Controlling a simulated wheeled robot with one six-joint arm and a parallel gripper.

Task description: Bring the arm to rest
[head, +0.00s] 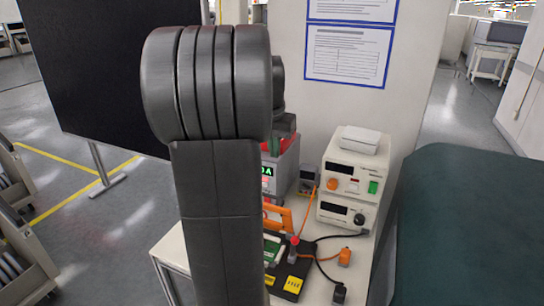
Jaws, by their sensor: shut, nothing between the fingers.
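My arm (215,190) stands upright in the middle of the head view, a thick dark grey link with a ribbed rounded joint at its top. A further dark part of the arm shows just behind the joint on its right side. My gripper is not visible; the arm hides whatever lies straight behind it. I see no object held.
A white bench (172,254) behind the arm holds two stacked instruments (350,180), a grey unit with a green display (280,170), an orange-handled device and cables. A dark board (100,75) stands left, trolleys (22,250) far left, a dark green surface (470,235) right.

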